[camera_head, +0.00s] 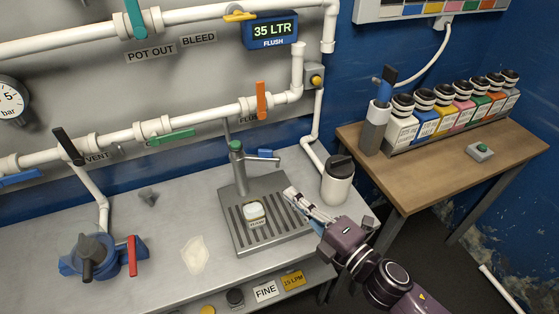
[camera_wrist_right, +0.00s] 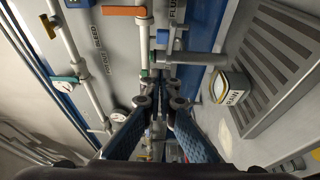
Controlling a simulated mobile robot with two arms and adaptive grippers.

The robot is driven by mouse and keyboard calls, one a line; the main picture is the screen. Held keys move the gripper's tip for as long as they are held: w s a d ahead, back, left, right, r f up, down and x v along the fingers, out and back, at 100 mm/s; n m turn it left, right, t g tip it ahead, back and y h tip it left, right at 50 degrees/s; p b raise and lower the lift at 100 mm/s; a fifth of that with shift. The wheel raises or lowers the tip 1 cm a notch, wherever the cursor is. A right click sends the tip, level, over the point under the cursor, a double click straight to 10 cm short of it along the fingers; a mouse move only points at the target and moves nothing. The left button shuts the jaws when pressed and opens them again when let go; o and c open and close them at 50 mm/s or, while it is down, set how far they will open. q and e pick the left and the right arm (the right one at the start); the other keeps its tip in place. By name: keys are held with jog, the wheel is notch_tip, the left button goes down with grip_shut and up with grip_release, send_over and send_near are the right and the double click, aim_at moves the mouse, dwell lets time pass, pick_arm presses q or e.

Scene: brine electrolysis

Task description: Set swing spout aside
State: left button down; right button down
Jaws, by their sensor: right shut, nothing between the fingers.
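The swing spout (camera_head: 263,158) is a short grey arm with a blue piece on it. It sticks out to the right from the top of a grey post (camera_head: 240,175) with a green cap. The spout also shows in the right wrist view (camera_wrist_right: 195,58), ahead of and above my fingers.
A white canister (camera_head: 338,185) with a dark lid stands right of the tray, close to my right arm. Pipes with coloured levers (camera_head: 262,100) run along the wall behind. A blue valve unit (camera_head: 103,257) sits at the left.

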aim_at(269, 154)
jog(key=p+x, duration=0.1)
jog(key=x, duration=0.3)
jog(key=w+d+p+x, duration=0.1)
jog(key=x, duration=0.3)
jog(key=d+p+x, duration=0.1)
jog(key=x, duration=0.3)
jog(key=shift+w+d+p, duration=0.1)
jog(key=shift+w+p, duration=0.2)
jog(key=shift+w, duration=0.1)
jog(key=shift+w+d+n+g+y, duration=0.1)
jog(key=shift+w+n+g+y, duration=0.4)
jog(key=shift+y, duration=0.1)
jog(key=shift+w+d+n+g+y+b, duration=0.25)
jog(key=shift+w+n+g+y+b, duration=0.1)
jog(key=shift+w, duration=0.15)
jog(key=shift+s, duration=0.1)
